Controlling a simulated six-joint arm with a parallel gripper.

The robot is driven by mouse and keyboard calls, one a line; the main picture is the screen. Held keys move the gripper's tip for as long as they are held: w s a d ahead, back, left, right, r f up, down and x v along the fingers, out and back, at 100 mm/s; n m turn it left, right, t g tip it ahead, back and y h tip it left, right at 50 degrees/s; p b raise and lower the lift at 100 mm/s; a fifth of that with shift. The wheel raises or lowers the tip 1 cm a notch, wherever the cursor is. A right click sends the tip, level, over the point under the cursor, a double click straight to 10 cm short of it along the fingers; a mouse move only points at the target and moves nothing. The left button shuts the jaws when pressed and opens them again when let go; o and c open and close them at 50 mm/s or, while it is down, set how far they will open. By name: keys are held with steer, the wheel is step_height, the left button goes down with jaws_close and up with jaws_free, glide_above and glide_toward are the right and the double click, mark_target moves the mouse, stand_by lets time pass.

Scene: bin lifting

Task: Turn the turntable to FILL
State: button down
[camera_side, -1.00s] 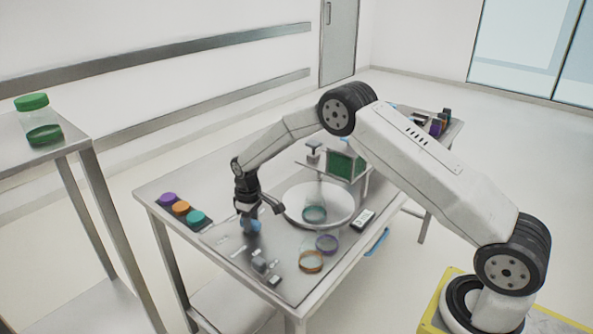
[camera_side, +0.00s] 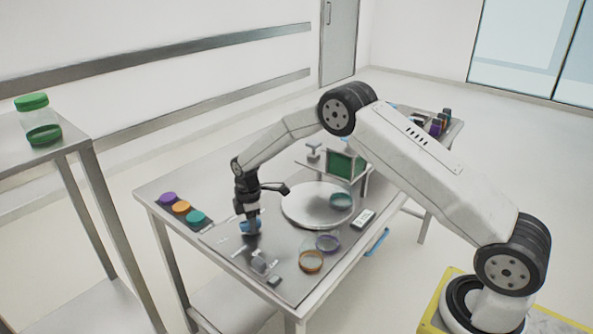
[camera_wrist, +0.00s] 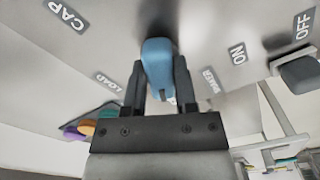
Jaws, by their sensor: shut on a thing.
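My gripper (camera_side: 248,216) points down at the panel at the front left of the table. In the wrist view its fingers (camera_wrist: 160,85) are shut on a blue knob (camera_wrist: 158,58), also visible in the side view (camera_side: 251,227). The white round turntable (camera_side: 305,208) lies behind and to the right of the gripper. A clear jar with a teal band (camera_side: 341,201) sits near the turntable's right edge. In the wrist view the LOAD label (camera_wrist: 113,83) is left of the knob and CAP (camera_wrist: 67,15) is further out. The FILL label cannot be made out.
Purple, orange and teal lids (camera_side: 182,207) lie at the table's left. Orange-banded and purple-banded jars (camera_side: 316,252) stand at the front right. A grey switch (camera_wrist: 298,73) sits by ON and OFF. A green screen (camera_side: 345,165) stands behind the turntable.

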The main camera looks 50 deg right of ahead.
steer(key=shift+n, duration=0.4)
steer(key=shift+c, duration=2)
jaws_free()
steer(key=shift+r, duration=0.15)
steer(key=shift+r, duration=3.8)
steer(key=shift+s+a+r+m, duration=0.1)
steer(key=shift+s+r+m, duration=0.25)
steer(key=shift+s, duration=0.15)
steer(key=s+a+r+m+t, duration=0.1)
steer(key=s+m, duration=0.5)
steer(key=s, duration=0.7)
steer(key=s+a+r+m+t, duration=0.1)
steer(key=s+r+m, duration=0.2)
steer(key=s, duration=1.1)
steer(key=m, duration=0.3)
steer(key=shift+a+t, duration=0.15)
steer(key=shift+t, duration=0.15)
